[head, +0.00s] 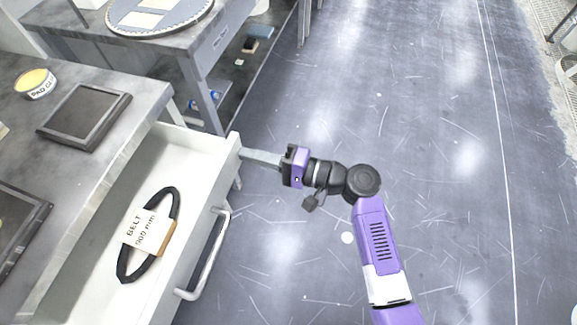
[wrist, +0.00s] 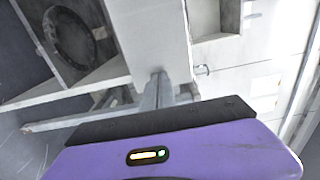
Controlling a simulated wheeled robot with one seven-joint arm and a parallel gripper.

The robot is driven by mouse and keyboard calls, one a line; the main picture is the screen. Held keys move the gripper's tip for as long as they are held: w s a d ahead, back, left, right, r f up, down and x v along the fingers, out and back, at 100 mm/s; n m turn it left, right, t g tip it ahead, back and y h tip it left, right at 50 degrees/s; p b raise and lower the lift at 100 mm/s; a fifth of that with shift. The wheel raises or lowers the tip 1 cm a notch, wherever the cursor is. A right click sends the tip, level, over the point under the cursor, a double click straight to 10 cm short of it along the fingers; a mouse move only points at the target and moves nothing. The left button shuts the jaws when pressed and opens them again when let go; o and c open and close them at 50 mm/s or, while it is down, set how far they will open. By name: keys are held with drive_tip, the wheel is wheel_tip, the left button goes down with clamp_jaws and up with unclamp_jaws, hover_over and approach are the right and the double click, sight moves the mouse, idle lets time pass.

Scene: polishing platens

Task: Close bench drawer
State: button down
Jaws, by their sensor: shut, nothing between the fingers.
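The bench drawer (head: 200,148) is a white box pulled out from the grey bench at the left of the head view. Its front carries a long metal bar handle (head: 208,258). My gripper (head: 243,153) is shut and empty, with its thin fingers pointing left at the far end of the drawer front. The tips look to be at or very near the drawer's upper corner; I cannot tell if they touch. In the wrist view my shut fingers (wrist: 158,92) reach up towards a pale surface.
A black belt (head: 124,262) with a paper label lies in the drawer. The bench top (head: 70,155) holds a dark square plate (head: 84,117) and a yellow-topped tin (head: 35,84). A second table with a round platen (head: 160,14) stands beyond. The floor to the right is clear.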

sight(182, 144)
drive_tip(key=b+x, duration=0.7)
drive_tip(key=x, duration=1.1)
drive_tip(key=shift+f, duration=0.15)
drive_tip(key=shift+w+a+r, duration=0.1)
drive_tip(key=shift+a+r, duration=0.15)
drive_tip(key=shift+a, duration=0.15)
drive_tip(key=shift+a, duration=0.1)
